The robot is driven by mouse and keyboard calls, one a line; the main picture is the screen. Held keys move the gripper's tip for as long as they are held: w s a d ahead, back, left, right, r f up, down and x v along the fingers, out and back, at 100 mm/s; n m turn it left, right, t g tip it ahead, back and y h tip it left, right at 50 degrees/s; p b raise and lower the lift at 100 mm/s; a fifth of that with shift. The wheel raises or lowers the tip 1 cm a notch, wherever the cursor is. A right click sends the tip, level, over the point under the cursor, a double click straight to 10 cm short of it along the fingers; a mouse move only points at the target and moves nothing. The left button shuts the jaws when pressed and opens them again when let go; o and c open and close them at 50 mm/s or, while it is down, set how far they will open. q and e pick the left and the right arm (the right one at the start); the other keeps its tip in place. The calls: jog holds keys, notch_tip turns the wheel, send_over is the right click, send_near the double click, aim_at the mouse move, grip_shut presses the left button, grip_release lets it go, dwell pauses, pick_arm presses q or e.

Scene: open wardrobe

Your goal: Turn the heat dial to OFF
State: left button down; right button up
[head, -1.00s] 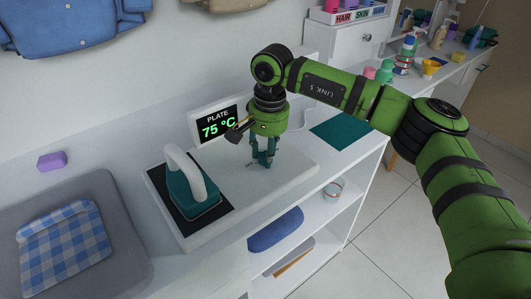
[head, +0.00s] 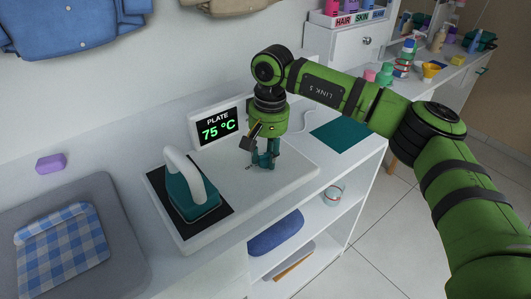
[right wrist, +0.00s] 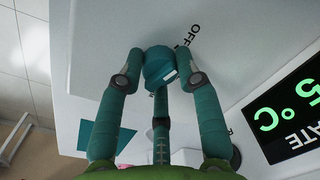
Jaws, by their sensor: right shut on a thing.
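My right gripper (head: 265,162) points down at the white base plate (head: 290,175), to the right of the iron. In the right wrist view its fingers close on both sides of a teal dial (right wrist: 157,66) and touch it. The dial has a white mark on its side toward the camera. The printed word OFF (right wrist: 191,34) is on the white plate just past the dial, partly covered by a finger. In the head view the dial is hidden by the fingers. My left gripper is not in view.
A teal iron (head: 193,192) with a white handle stands on the plate's dark pad, left of my gripper. A folded checked cloth (head: 62,252) lies on a grey mat. A teal sheet (head: 340,134) lies to the right. Shelves below hold a blue roll (head: 275,232).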

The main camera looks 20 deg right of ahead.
aim_at(269, 154)
jog(key=shift+s+f, duration=0.1)
jog(key=o, duration=1.1)
jog(key=shift+o, duration=0.2)
jog(key=shift+r, duration=0.45)
notch_tip(269, 154, up, 11)
jog(key=shift+d+r, duration=0.15)
jog(key=shift+d, duration=0.2)
jog(key=shift+s, duration=0.1)
